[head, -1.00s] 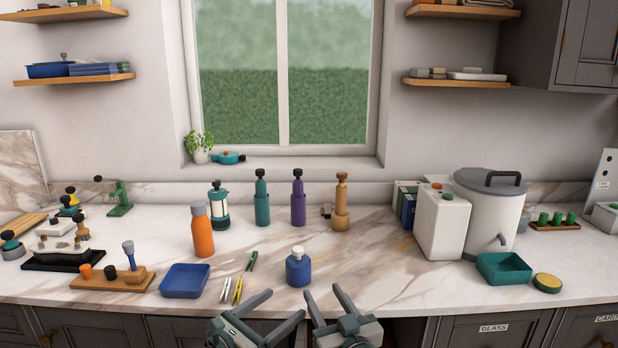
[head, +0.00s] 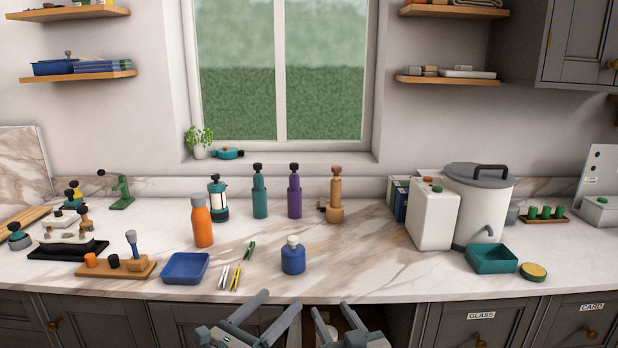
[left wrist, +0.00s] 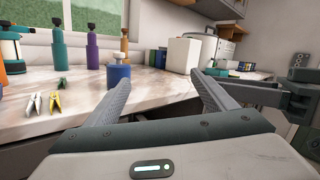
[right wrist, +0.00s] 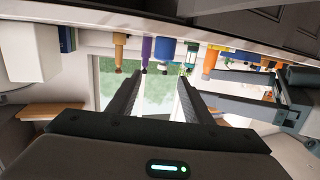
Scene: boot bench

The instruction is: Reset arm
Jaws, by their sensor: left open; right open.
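My left gripper (head: 281,308) is at the bottom middle of the head view, in front of the counter edge, open and empty. Its two spread fingers also show in the left wrist view (left wrist: 160,88). My right gripper (head: 332,310) is just right of it, also in front of the counter, open and empty. In the right wrist view its fingers (right wrist: 160,88) stand apart with nothing between them. The blue bottle with a white cap (head: 293,259) stands upright on the counter beyond both grippers, touched by neither.
The marble counter (head: 370,270) is bare right of the blue bottle. A blue tray (head: 185,268), clothespins (head: 230,278) and an orange bottle (head: 202,224) stand left. A teal tray (head: 491,259) and a white canister (head: 433,216) stand right. Drawers lie below the counter edge.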

